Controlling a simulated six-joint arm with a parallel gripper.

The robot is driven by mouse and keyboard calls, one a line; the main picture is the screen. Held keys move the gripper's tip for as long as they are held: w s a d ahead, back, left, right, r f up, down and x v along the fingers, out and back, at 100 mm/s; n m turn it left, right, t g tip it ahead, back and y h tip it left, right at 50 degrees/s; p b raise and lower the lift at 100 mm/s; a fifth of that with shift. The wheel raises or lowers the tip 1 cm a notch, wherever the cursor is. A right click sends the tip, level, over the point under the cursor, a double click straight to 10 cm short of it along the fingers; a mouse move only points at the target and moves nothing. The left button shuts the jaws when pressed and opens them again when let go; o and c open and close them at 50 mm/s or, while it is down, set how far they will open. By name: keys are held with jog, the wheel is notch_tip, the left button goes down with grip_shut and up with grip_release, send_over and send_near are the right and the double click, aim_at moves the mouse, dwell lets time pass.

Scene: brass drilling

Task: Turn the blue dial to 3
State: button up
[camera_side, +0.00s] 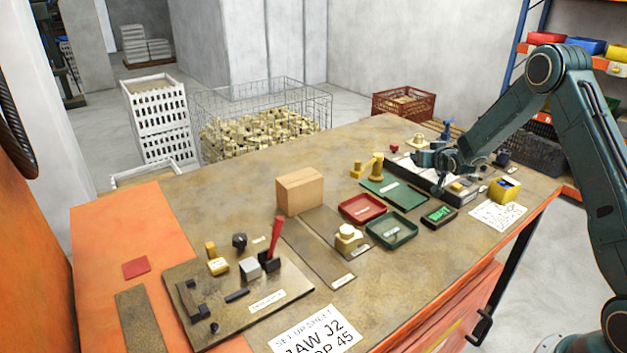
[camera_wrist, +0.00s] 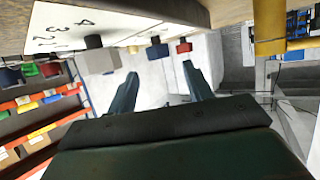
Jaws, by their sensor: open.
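In the side view a small blue round part sits on a yellow block (camera_side: 505,190) at the right of the bench; it may be the blue dial, but its setting is too small to read. My gripper (camera_side: 430,172) is low over the long panel near the back right, left of that block. In the wrist view my gripper (camera_wrist: 159,72) is open, with nothing between its fingers. Beyond them is a white panel (camera_wrist: 60,25) with the figures 2, 3 and 4.
Green tray (camera_side: 392,230), red tray (camera_side: 362,208) and a dark box with a green display (camera_side: 438,215) lie near my gripper. Yellow brass pieces (camera_side: 376,165) stand left of it. A cardboard box (camera_side: 300,191) stands mid-bench. The front right bench edge is close to the paper sheet (camera_side: 497,215).

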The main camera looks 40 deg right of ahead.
jog(key=shift+x, duration=2.6)
jog(key=shift+r, duration=0.1)
jog(key=c, duration=1)
jog(key=shift+a+m+g+h, duration=0.15)
jog(key=shift+m+g+h, duration=0.25)
jog(key=shift+m+h, duration=0.35)
jog(key=shift+w+m+g+h, duration=0.15)
jog(key=shift+m+g+h, duration=1.2)
jog(key=shift+m, duration=0.2)
jog(key=shift+w+m+g+h, duration=0.1)
jog(key=shift+m+g+h, duration=0.9)
jog(key=shift+m+g, duration=1.2)
jog(key=shift+g, duration=0.15)
